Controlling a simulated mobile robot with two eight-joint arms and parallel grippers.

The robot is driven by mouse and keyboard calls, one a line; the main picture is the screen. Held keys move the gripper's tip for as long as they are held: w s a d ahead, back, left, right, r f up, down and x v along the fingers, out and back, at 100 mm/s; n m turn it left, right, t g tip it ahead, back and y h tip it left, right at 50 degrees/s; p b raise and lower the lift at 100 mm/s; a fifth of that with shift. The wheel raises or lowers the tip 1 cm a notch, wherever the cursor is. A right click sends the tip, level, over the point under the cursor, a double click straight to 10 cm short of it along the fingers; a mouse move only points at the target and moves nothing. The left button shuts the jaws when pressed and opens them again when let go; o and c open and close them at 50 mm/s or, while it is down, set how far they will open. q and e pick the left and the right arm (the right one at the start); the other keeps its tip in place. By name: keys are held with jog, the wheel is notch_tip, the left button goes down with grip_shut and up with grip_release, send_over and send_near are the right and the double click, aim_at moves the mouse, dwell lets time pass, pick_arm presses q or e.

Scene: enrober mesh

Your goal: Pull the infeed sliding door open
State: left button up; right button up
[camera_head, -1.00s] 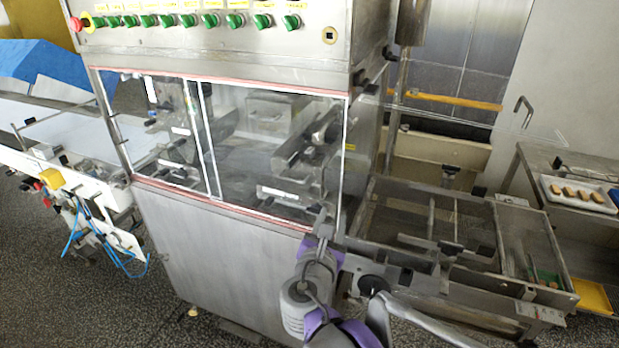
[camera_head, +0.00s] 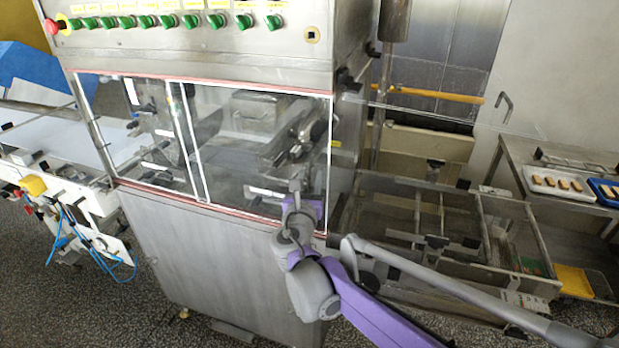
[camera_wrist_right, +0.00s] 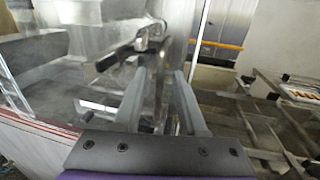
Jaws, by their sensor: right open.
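The machine's front has clear sliding doors with white edges: a narrower left pane (camera_head: 140,130) and a wider right pane (camera_head: 235,140), in a red-edged frame. The white upright edges between them stand left of the middle of the window. I cannot tell which pane is the infeed door. My right gripper (camera_head: 294,190) is in front of the lower right part of the right pane. In the right wrist view its two grey fingers (camera_wrist_right: 158,95) are apart with nothing held between them. Whether they touch the pane is unclear. My left gripper is not in view.
A steel conveyor frame (camera_head: 420,215) stands at the right, beside my right arm. A white tray of small bars (camera_head: 555,182) lies on a steel table beyond it. A white conveyor with blue hoses (camera_head: 70,205) is at the left. Green knobs line the top panel.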

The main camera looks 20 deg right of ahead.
grip_shut()
dwell(1.5)
